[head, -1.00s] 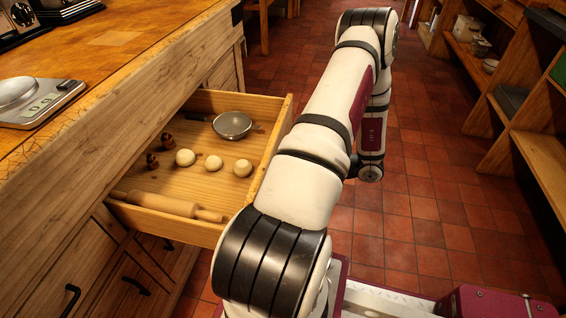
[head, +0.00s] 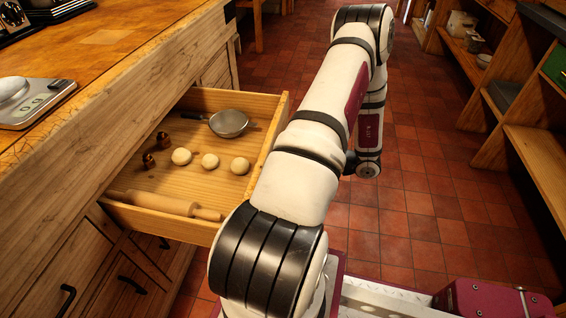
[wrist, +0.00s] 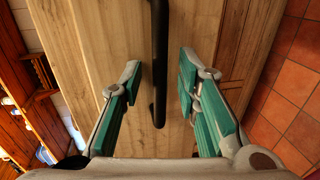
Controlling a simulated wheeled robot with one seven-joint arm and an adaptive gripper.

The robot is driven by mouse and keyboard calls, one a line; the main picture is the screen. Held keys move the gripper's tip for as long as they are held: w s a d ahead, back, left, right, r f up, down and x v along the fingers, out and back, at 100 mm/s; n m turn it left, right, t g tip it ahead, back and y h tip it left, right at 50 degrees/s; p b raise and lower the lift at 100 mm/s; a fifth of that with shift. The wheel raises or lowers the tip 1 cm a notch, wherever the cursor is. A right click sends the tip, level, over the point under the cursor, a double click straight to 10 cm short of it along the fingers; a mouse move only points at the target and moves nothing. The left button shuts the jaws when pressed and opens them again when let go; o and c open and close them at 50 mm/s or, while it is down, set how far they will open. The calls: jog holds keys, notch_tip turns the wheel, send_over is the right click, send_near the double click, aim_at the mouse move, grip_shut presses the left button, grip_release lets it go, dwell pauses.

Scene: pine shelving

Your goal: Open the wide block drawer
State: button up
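The wide block drawer (head: 262,148) is pulled well out from the wooden block in the head view. A sieve (head: 229,123), pale round balls (head: 210,161), two small dark brown items (head: 149,160) and a rolling pin (head: 165,203) lie inside it. In the wrist view, my gripper (wrist: 160,72) is open, its teal-padded fingers apart on either side of a long black bar handle (wrist: 159,60) on a pale wooden front (wrist: 105,35). I see a gap between each finger and the bar. The head view hides my gripper.
A scale (head: 35,102) sits on the block's wooden top (head: 110,55). Lower fronts with black handles (head: 67,300) are beneath the drawer. Open pine shelving (head: 540,160) stands along the right. The tiled floor (head: 420,190) between is clear.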

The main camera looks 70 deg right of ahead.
jog(key=a+v, duration=0.1)
jog(key=v, duration=1)
jog(key=shift+s+d, duration=0.45)
jog(key=shift+r, duration=0.1)
